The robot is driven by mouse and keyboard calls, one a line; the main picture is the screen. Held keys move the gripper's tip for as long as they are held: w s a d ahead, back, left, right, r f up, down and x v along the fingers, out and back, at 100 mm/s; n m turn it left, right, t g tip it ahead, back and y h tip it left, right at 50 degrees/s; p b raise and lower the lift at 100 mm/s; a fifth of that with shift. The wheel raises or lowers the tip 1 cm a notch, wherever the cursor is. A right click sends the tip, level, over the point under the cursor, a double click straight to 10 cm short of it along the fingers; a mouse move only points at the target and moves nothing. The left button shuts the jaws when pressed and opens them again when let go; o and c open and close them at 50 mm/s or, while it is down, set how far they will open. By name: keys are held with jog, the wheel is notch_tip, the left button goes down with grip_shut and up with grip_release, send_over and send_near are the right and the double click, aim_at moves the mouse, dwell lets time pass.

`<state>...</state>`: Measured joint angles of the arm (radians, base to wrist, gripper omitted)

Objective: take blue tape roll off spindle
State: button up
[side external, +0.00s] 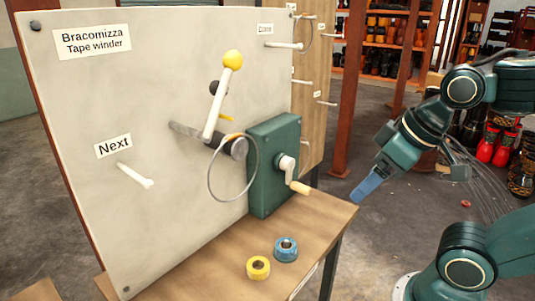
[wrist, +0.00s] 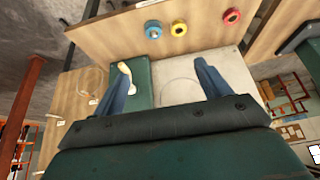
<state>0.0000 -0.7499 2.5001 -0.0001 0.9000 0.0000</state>
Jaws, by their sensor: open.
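The blue tape roll (side external: 279,254) sits on the wooden tabletop in front of the board. It also shows at the top of the wrist view (wrist: 153,34). Its centre looks dark; I cannot tell whether a spindle stands in it. My gripper (side external: 362,191) is to the right of the table, raised and apart from the roll. In the wrist view its two blue fingers (wrist: 163,68) are spread with nothing held between them. A white peg (side external: 136,176) sticks out of the board under the "Next" label and is bare.
A yellow roll (side external: 258,273) lies beside the blue one; a red roll (wrist: 231,17) shows in the wrist view. A green box (side external: 268,165) with a crank (side external: 298,186), a wire hoop (side external: 211,185) and a yellow-knobbed lever (side external: 217,105) project from the board (side external: 90,110).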

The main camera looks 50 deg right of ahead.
jog(key=shift+w, duration=0.15)
jog(key=w+d+f+n+g+y, duration=0.2)
jog(key=w+d+f+n, duration=0.2)
jog(key=w+f+n, duration=0.2)
jog(key=w+d+f+n+g+y, duration=0.1)
jog(key=w+d+f+n+y, duration=0.1)
jog(key=w+d+f+n, duration=0.2)
jog(key=w+f+n, duration=0.3)
jog(key=w+f, duration=0.4)
jog(key=shift+d+n+g, duration=0.3)
jog(key=shift+g, duration=0.1)
jog(key=shift+w+f, duration=0.1)
jog(key=shift+f, duration=0.05)
send_over(288, 240)
jog(key=s, duration=0.2)
jog(key=shift+w+d+f, duration=0.15)
jog(key=shift+d+f, duration=0.05)
jog(key=shift+f, duration=1.75)
jog(key=shift+w+d+f, duration=0.1)
jog(key=shift+d+f, duration=0.05)
jog(key=shift+f, duration=1.75)
jog(key=shift+x, duration=2.55)
